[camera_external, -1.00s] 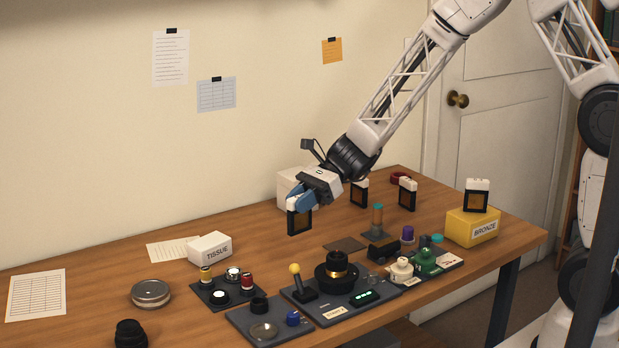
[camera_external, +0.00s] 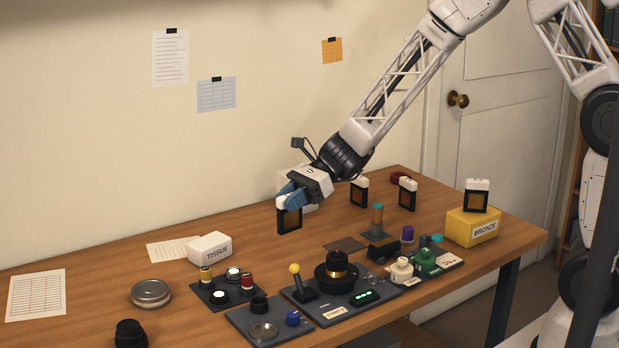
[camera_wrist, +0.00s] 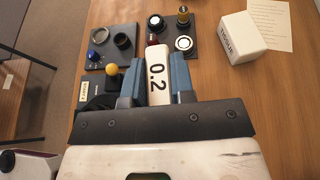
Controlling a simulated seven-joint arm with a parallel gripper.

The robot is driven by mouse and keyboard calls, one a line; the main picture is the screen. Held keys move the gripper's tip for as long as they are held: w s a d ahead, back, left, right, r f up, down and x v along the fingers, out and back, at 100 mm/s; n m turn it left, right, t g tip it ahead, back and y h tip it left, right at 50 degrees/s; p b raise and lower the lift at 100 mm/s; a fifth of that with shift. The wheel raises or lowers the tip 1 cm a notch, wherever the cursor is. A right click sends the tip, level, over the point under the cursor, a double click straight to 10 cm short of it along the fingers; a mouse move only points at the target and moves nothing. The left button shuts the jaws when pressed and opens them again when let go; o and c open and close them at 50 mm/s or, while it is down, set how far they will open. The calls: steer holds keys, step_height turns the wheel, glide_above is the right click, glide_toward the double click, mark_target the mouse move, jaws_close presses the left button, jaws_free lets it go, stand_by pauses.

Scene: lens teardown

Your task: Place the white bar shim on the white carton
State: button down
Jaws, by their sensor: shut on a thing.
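My gripper (camera_external: 290,196) is shut on a shim with a white bar on top and a dark frame with an amber window (camera_external: 289,219). In the wrist view, the white bar (camera_wrist: 157,75), marked 0.2, sits between my blue fingers (camera_wrist: 156,88). The shim hangs upright; whether its lower edge touches the table I cannot tell.
Similar shims stand on the table (camera_external: 359,192), (camera_external: 407,194) and on a yellow BRONZE box (camera_external: 473,229). A white TISSUE box (camera_external: 210,248) stands left. Trays with lens parts (camera_external: 335,295) fill the front. Bare table lies between the TISSUE box and the shim.

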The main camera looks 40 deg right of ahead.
steer(key=shift+m+t, duration=0.4)
steer(key=shift+t, duration=0.1)
steer(key=shift+w+a+r, duration=0.1)
steer(key=shift+w+a, duration=0.2)
steer(key=shift+a, duration=0.5)
steer(key=shift+w+a+f, duration=0.1)
steer(key=shift+w+a, duration=0.25)
steer(key=shift+a, duration=0.45)
steer(key=shift+w+a+r, duration=0.1)
steer(key=shift+w+a, duration=0.2)
steer(key=shift+a, duration=0.5)
steer(key=shift+w, duration=0.1)
glide_above(209, 240)
steer(key=shift+a+f, duration=0.1)
steer(key=shift+f, duration=0.65)
steer(key=shift+f, duration=0.1)
steer(key=shift+f, duration=1.65)
steer(key=shift+f, duration=0.15)
steer(key=c, duration=1)
jaws_free()
